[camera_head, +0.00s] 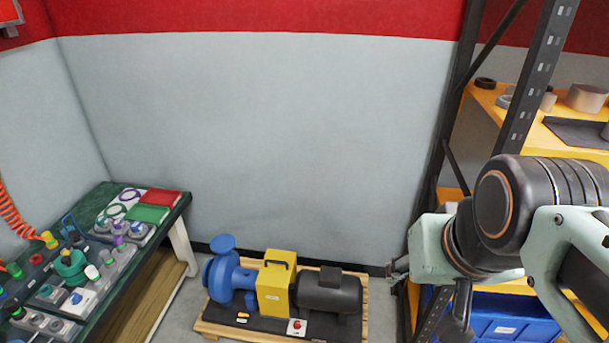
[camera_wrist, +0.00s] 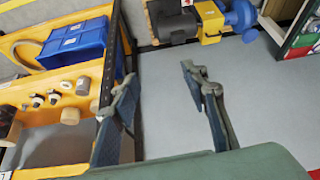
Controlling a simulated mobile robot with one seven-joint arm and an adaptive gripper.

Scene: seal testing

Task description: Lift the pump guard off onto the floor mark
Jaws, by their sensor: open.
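The pump guard is a yellow box with a dark top handle (camera_head: 275,287). It sits between the blue pump (camera_head: 229,279) and the dark motor (camera_head: 328,292) on a pallet (camera_head: 230,333) on the floor. In the wrist view the guard (camera_wrist: 210,24) shows at the top, beyond my fingertips. My gripper (camera_head: 397,270) is to the right of the pallet in the head view, apart from the guard. I cannot make out a floor mark in either view.
A rack with a dark upright (camera_head: 530,85) and yellow shelves (camera_head: 497,97) stands close on the right, holding a blue bin (camera_head: 505,320). A bench (camera_head: 177,207) with several parts is on the left. Open floor (camera_wrist: 260,110) lies in front of the pallet in the wrist view.

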